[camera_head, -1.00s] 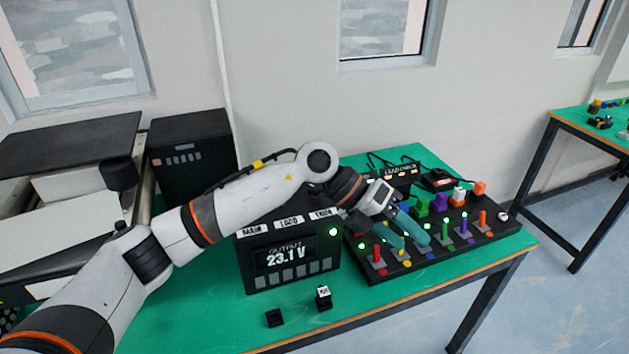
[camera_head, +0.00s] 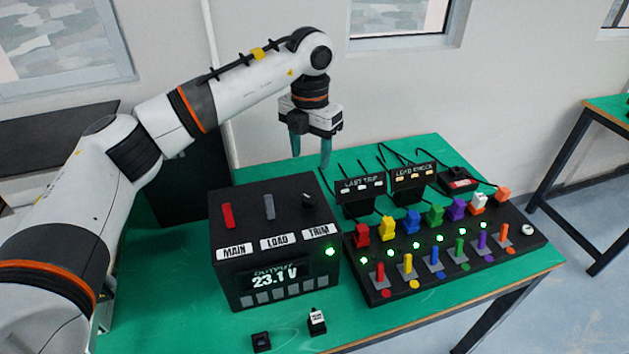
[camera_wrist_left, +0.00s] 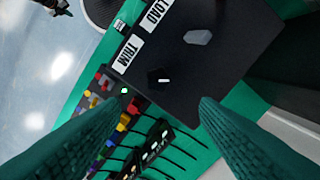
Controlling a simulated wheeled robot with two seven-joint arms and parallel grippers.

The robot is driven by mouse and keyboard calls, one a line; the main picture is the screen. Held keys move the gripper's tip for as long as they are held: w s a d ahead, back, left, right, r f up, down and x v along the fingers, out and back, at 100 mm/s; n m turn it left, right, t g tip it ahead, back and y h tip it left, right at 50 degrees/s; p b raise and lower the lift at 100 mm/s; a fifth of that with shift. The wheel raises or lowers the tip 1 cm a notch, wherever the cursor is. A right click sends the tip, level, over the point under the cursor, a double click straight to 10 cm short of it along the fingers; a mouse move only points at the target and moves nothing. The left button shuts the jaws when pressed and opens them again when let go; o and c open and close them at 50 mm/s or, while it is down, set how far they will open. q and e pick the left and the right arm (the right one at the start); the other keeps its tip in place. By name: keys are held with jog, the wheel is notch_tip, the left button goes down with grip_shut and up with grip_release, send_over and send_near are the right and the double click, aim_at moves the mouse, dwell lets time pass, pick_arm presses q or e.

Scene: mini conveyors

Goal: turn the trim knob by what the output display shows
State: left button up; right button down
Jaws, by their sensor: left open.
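The black power unit (camera_head: 225,275) stands on the green bench; its output display (camera_head: 275,277) reads 23.1 V. On its top are a red MAIN lever (camera_head: 228,216), a grey LOAD lever (camera_head: 269,207) and the black TRIM knob (camera_head: 308,201) behind the TRIM label (camera_head: 318,232). In the left wrist view the dark knob (camera_wrist_left: 159,81) with a white mark lies between my fingers. My left gripper (camera_head: 310,162) is open and empty, pointing down, above and behind the knob, apart from it. My right gripper is not in view.
A black switch board (camera_head: 390,291) with several coloured levers, plugs and green lights sits right of the unit. LAST TRIP (camera_head: 360,186) and LOAD CHECK (camera_head: 412,174) boxes with cables stand behind it. Two small black blocks (camera_head: 261,341) (camera_head: 316,322) lie in front of the unit.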

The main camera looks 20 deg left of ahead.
pick_arm(q)
jog(key=p, duration=0.2)
send_over(310, 197)
jog(key=f, duration=0.4)
jog(key=shift+s+f, duration=0.25)
jog(key=shift+s, duration=0.15)
jog(key=f, duration=0.1)
jog(key=f+p, duration=0.1)
jog(key=f, duration=0.1)
jog(key=shift+w+f, duration=0.15)
jog(key=shift+w, duration=0.2)
notch_tip(310, 197, down, 2)
jog(key=shift+f+p, duration=0.2)
jog(key=shift+p, duration=0.25)
jog(key=shift+f, duration=0.2)
jog(key=shift+c, duration=0.6)
jog(key=c, duration=0.9)
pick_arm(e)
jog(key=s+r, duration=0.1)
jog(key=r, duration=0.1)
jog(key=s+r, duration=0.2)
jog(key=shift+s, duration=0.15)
